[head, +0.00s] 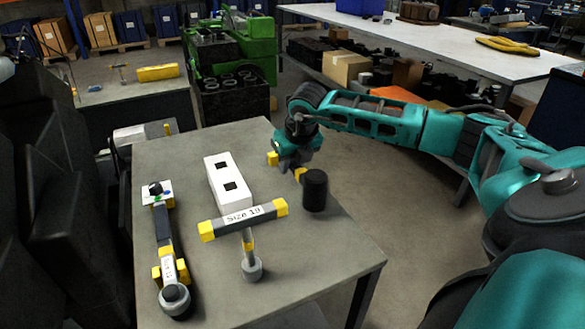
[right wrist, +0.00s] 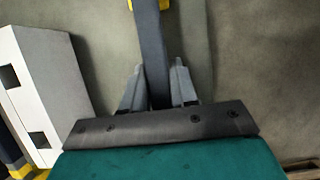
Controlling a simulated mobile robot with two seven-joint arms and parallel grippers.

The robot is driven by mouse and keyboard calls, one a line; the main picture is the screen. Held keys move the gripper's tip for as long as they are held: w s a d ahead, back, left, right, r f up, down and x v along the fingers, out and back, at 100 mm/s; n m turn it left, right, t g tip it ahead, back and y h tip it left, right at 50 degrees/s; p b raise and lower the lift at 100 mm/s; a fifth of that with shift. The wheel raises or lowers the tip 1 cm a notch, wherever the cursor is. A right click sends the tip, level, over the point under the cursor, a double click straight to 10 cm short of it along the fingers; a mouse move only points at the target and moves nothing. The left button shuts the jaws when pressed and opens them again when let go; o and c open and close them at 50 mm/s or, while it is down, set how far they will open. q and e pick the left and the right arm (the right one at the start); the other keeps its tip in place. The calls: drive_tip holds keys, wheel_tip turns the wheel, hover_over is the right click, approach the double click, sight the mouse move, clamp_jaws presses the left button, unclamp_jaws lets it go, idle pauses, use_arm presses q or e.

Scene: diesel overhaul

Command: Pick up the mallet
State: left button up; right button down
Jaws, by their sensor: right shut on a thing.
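The mallet has a black cylindrical head (head: 315,190) and a handle with yellow parts (head: 300,174). It is at the right side of the grey table in the head view. My right gripper (head: 290,167) is shut on the handle, behind the head. In the right wrist view the dark handle (right wrist: 153,45) runs between the two grey fingers of my right gripper (right wrist: 156,82), with a yellow part at the top edge. The mallet's head is out of that view. I cannot tell whether the mallet touches the table. My left gripper is not in view.
On the table (head: 325,250), a white block (head: 228,184) with two square black openings lies left of the mallet; it also shows in the wrist view (right wrist: 50,75). A T-handled tool labelled Size 19 (head: 243,218) and a long wrench (head: 164,245) lie nearer. A green engine (head: 258,50) stands behind.

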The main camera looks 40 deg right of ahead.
wheel_tip(320, 180, up, 18)
drive_tip(key=p, duration=0.1)
drive_tip(key=shift+r, duration=0.15)
drive_tip(key=c, duration=1.4)
unclamp_jaws()
clamp_jaws()
